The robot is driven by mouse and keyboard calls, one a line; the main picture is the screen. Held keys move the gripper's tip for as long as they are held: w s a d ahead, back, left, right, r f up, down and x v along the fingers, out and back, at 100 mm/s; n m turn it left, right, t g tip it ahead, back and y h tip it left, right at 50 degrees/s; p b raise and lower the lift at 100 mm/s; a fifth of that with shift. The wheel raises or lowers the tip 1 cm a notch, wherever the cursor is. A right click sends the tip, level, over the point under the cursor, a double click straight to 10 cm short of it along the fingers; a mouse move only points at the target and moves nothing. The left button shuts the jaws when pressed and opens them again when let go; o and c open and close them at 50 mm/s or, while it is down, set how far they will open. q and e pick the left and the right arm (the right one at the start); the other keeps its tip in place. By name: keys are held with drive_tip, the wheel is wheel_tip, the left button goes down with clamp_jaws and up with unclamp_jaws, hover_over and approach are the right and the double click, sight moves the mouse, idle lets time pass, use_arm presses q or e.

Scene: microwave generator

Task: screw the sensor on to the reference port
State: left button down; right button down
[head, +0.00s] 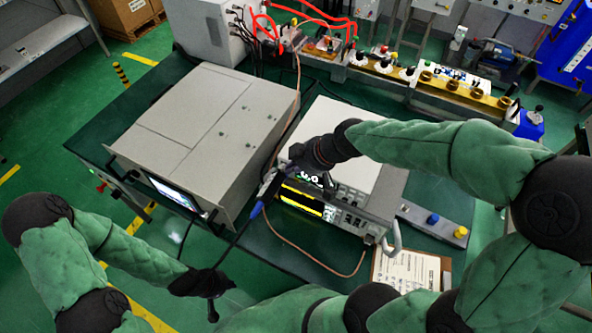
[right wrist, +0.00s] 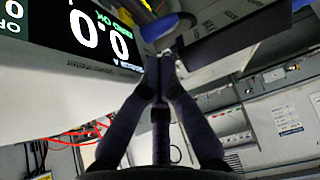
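The sensor (head: 257,210), with a blue end and a black cable, is at the left front of the power meter (head: 345,208). In the right wrist view its blue part (right wrist: 166,26) shows just beyond my fingertips. My right gripper (head: 272,180) reaches over the meter to its front left; in the wrist view its fingers (right wrist: 160,68) come together at the sensor and appear shut on it. The reference port is hidden, so I cannot tell whether the sensor touches it. My left gripper (head: 212,295) is low at the front, apart from the meter; its fingers are unclear.
A large grey generator (head: 205,130) with a screen stands left of the meter. A copper-coloured cable (head: 320,262) loops in front of the meter. A clipboard (head: 410,270) and a grey strip with coloured knobs (head: 432,220) lie at right. A waveguide bench (head: 440,88) stands behind.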

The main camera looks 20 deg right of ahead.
idle(0.3)
drive_tip(key=shift+r, duration=0.1)
idle(0.4)
drive_tip(key=shift+r, duration=0.8)
